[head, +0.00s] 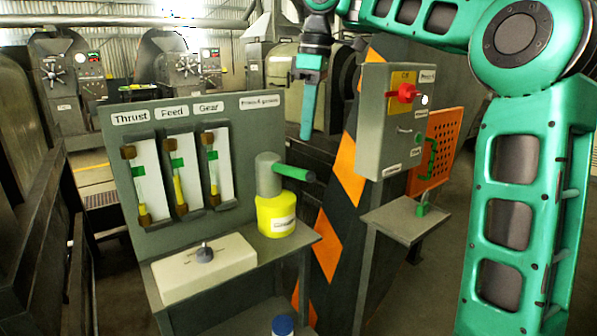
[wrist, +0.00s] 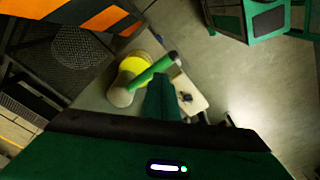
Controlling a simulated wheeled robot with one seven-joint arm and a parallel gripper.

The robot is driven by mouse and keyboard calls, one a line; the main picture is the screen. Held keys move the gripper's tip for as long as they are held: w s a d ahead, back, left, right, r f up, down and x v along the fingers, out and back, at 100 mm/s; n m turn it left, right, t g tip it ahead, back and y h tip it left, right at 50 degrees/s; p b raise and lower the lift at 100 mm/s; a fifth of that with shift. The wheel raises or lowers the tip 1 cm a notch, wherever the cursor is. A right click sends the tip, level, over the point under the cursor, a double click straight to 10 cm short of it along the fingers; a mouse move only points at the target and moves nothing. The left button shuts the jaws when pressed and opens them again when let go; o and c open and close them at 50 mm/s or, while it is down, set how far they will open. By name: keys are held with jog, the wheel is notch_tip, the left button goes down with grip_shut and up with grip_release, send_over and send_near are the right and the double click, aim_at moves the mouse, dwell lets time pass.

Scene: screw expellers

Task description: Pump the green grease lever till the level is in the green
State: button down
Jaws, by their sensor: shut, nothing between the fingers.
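The green grease lever (head: 296,173) sticks out to the right from the grey pump head (head: 267,172) on a yellow grease pot (head: 277,214). In the wrist view the lever (wrist: 150,73) lies just beyond my fingertips (wrist: 162,80). My gripper (head: 307,131) is shut and empty, pointing down above the lever, apart from it in the head view. Three gauges, Thrust (head: 147,185), Feed (head: 181,175) and Gear (head: 217,164), stand on the panel with green bands. Yellow shows low in Thrust and higher in Feed and Gear; exact levels are hard to read.
A cream box (head: 203,270) with a grey knob (head: 205,254) sits on the bench before the gauges. A grey control box (head: 393,130) with a red switch (head: 405,93) stands right, beside an orange-striped post (head: 329,248). A blue cap (head: 283,325) shows below.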

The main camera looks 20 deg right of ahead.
aim_at(287, 170)
jog(key=shift+f, duration=0.15)
jog(key=shift+a+f, duration=0.15)
jog(key=shift+f, duration=0.85)
jog(key=shift+a+f, duration=0.15)
jog(key=shift+f, duration=0.8)
jog(key=shift+f, duration=0.15)
jog(key=shift+a+f, duration=0.1)
jog(key=shift+f, duration=0.9)
jog(key=shift+w+f, duration=0.1)
